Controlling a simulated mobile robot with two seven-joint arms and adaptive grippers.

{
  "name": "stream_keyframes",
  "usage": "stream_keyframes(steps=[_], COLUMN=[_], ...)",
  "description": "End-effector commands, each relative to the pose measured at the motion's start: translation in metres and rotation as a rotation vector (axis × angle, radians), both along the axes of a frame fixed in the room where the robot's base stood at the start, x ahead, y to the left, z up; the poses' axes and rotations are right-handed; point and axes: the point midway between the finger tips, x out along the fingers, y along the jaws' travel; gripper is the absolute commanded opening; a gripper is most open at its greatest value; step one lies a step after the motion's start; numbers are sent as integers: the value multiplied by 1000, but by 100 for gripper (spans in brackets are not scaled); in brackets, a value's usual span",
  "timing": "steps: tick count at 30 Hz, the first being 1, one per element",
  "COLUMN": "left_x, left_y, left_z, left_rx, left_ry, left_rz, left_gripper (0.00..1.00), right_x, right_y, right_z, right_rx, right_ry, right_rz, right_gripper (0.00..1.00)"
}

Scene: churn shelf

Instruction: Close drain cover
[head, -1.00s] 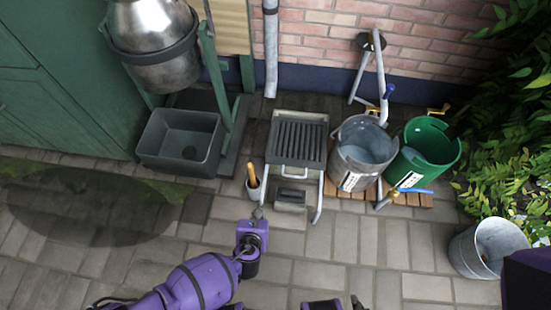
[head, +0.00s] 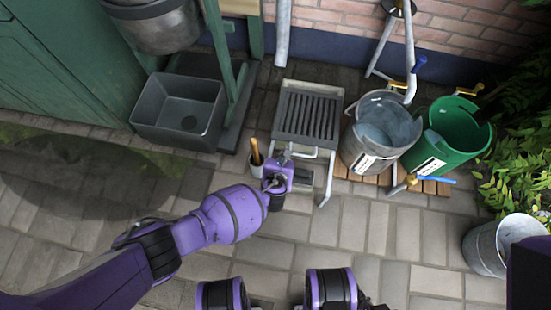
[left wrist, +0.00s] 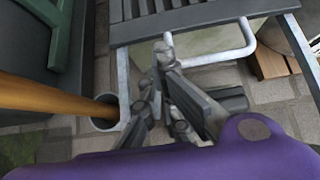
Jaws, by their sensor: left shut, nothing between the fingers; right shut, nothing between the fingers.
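The drain cover looks like the dark slatted grate (head: 308,115), lying roughly flat with a pale bar handle (head: 302,150) at its near edge. In the left wrist view the grate (left wrist: 190,18) is at the top, with its handle (left wrist: 222,57) below. My left gripper (head: 286,150) is shut and empty at the grate's near left corner, beside the handle. Its dark fingers (left wrist: 160,65) show in the left wrist view; whether they touch the grate or handle I cannot tell. My right gripper (head: 361,303) is barely visible, cut off at the bottom edge.
A pot with a wooden handle (head: 256,153) stands just left of my left gripper. A grey basin (head: 180,137) is further left. A metal bucket (head: 379,168) and a green bucket (head: 440,165) stand to the right. The paving in front is clear.

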Motion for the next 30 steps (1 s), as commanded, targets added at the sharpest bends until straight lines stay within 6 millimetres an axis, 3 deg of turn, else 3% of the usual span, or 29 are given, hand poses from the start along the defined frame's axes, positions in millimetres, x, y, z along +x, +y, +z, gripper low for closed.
stream_keyframes(steps=[6,17,24,30], left_x=[13,16,53,61], left_y=[-4,-5,-16,-18], left_z=[-1,0,-1,0], left_rx=[1,0,1,1], left_ry=[2,1,1,2], left_rz=[0,0,1,0], left_gripper=[0,0,0,0], right_x=[1,2,-1,0], right_y=[0,0,-1,-2], right_z=[-5,-5,-14,-13], right_rx=[0,0,-2,-6], right_ry=[2,1,13,11], right_rz=[4,7,11,22], right_gripper=[0,0,0,0])
